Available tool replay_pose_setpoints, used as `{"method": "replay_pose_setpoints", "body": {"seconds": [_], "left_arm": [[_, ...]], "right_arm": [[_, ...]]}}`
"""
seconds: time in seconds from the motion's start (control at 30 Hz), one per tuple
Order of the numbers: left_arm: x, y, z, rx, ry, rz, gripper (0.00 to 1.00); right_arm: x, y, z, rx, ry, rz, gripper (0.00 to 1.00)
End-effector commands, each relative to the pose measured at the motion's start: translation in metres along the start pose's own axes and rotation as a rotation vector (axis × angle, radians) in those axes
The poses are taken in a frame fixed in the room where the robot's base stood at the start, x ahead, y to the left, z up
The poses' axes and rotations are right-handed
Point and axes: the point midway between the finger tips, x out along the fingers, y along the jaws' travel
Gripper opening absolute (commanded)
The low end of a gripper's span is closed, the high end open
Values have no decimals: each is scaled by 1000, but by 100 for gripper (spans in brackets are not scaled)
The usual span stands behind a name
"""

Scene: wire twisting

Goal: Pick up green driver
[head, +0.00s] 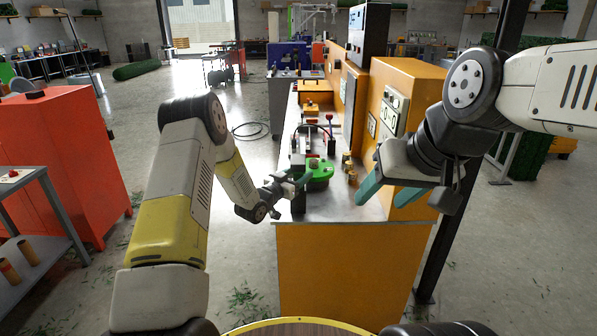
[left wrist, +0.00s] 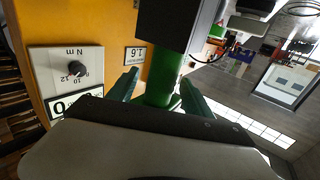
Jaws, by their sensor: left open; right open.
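The green driver (head: 320,171) is on the metal top of the orange bench, near its front edge. In the left wrist view its green handle (left wrist: 164,88) stands between the two green fingers of my left gripper (left wrist: 160,90), with a dark block (left wrist: 172,22) at its end. The fingers are apart, one on each side of the handle; I cannot tell whether they touch it. In the head view my left gripper (head: 300,180) is at the driver's left side. My right gripper (head: 382,198) is open and empty, in front of the bench's right side.
The orange bench (head: 325,262) carries fixtures and small brass-coloured parts (head: 349,168) behind and right of the driver. An orange cabinet with a panel (head: 392,108) rises at its right. A red cabinet (head: 62,160) and a grey side table (head: 50,215) stand at the left.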

Motion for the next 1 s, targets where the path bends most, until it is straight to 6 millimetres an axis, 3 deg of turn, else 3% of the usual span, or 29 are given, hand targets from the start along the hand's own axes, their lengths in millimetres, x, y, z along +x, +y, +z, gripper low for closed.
{"method": "replay_pose_setpoints", "body": {"seconds": [0.13, 0.4, 0.83, 1.0], "left_arm": [[0, 0, 0, 0, 0, 0, 55], [0, 0, 0, 0, 0, 0, 2], [0, 0, -4, 1, 4, 0, 0], [0, -1, -17, 3, 5, -1, 0]], "right_arm": [[0, 0, 0, 0, 0, 0, 58], [0, 0, 0, 0, 0, 0, 58], [0, 0, 0, 0, 0, 0, 58], [0, 0, 0, 0, 0, 0, 58]]}}
